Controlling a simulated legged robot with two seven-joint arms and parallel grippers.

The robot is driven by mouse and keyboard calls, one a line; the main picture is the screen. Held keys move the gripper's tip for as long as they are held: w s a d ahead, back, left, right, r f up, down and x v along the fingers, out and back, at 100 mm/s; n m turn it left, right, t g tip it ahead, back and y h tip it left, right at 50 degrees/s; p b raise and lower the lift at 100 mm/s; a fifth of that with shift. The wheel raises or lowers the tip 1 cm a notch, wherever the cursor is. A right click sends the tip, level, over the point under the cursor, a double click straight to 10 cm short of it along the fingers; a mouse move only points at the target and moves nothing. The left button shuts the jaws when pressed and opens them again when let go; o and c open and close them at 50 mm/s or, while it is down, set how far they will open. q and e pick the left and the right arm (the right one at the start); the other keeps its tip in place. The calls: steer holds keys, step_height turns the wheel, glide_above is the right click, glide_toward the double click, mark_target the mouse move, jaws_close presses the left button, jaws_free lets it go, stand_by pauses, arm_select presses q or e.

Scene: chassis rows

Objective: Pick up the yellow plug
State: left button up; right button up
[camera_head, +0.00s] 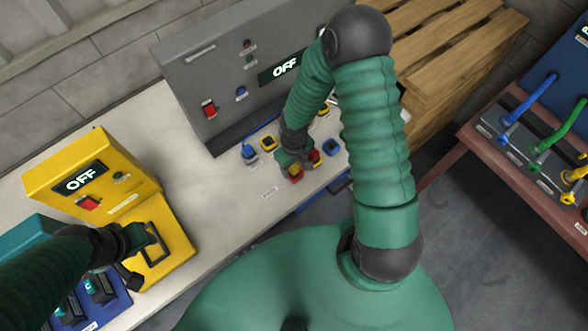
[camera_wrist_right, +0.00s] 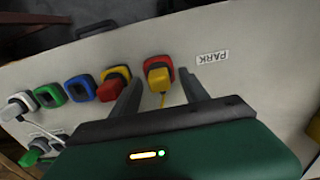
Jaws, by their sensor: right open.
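The yellow plug (camera_wrist_right: 158,79) sits in a red-rimmed socket on the pale bench, with a thin yellow cord. My right gripper (camera_wrist_right: 160,75) is open, with one finger on each side of the plug; whether they touch it I cannot tell. In the head view the right gripper (camera_head: 293,163) hangs over the sockets and partly hides the plug (camera_head: 297,173). A red plug (camera_wrist_right: 111,89) in a yellow socket stands close beside one finger. My left gripper (camera_head: 131,258) is by the black frame on the yellow box; its jaws are unclear.
A PARK label (camera_wrist_right: 212,57) lies on bare bench. A grey panel (camera_head: 222,85) reading OFF stands behind. A yellow box (camera_head: 98,168) stands left.

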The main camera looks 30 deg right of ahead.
steer(key=shift+w+f, duration=0.15)
steer(key=shift+f, duration=0.3)
steer(key=shift+d, duration=0.1)
jaws_close()
steer(key=shift+r, duration=0.2)
